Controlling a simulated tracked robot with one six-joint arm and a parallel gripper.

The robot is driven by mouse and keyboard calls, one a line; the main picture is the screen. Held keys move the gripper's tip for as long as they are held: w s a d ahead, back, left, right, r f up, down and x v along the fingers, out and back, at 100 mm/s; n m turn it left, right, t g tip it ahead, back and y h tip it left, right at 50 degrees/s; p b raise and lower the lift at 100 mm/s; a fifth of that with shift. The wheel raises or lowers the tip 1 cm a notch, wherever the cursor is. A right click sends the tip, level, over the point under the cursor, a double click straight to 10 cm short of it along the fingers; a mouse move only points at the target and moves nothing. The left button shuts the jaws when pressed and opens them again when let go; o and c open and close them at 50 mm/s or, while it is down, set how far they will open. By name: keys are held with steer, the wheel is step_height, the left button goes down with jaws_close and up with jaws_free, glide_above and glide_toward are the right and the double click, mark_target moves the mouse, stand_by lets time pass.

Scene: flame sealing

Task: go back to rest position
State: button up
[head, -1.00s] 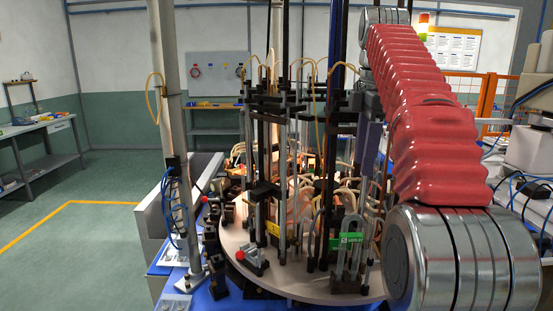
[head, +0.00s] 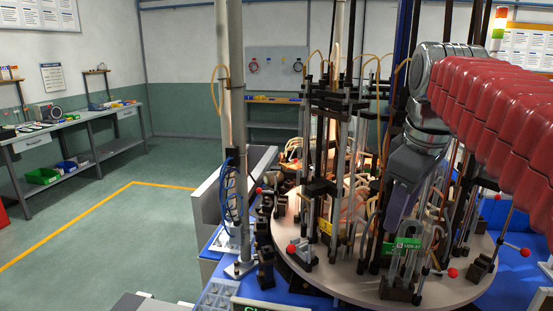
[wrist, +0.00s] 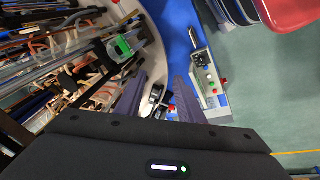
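My gripper (head: 397,215) hangs from the arm in the head view, in front of the right part of the sealing machine, its fingers pointing down. In the wrist view my gripper (wrist: 161,80) has its two dark purple fingers apart, with nothing held between them. The machine's round pale turntable (head: 350,283) carries black clamps, upright rods and glass tubes. A green label (head: 406,243) sits on a clear tube near the front, beside and below the gripper in the head view. It also shows left of the fingers in the wrist view (wrist: 122,47). Whether the gripper touches anything is hard to tell.
A grey post (head: 229,120) stands left of the turntable. Red-knobbed levers (head: 453,272) stick out at its rim. A control box with buttons (wrist: 210,80) shows right of the fingers. Open floor (head: 150,245) lies left, with a workbench (head: 75,130) beyond.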

steer(key=s+a+f+m+t, duration=0.1)
steer(key=s+a+f+m, duration=0.2)
steer(key=s+f, duration=0.4)
steer(key=s+a+f+m+t, duration=0.1)
steer(key=s+a+f+m, duration=0.2)
steer(key=f, duration=1)
steer(key=s+m, duration=0.2)
steer(key=s, duration=0.3)
steer(key=shift+a+f, duration=0.35)
steer(key=shift+f, duration=0.05)
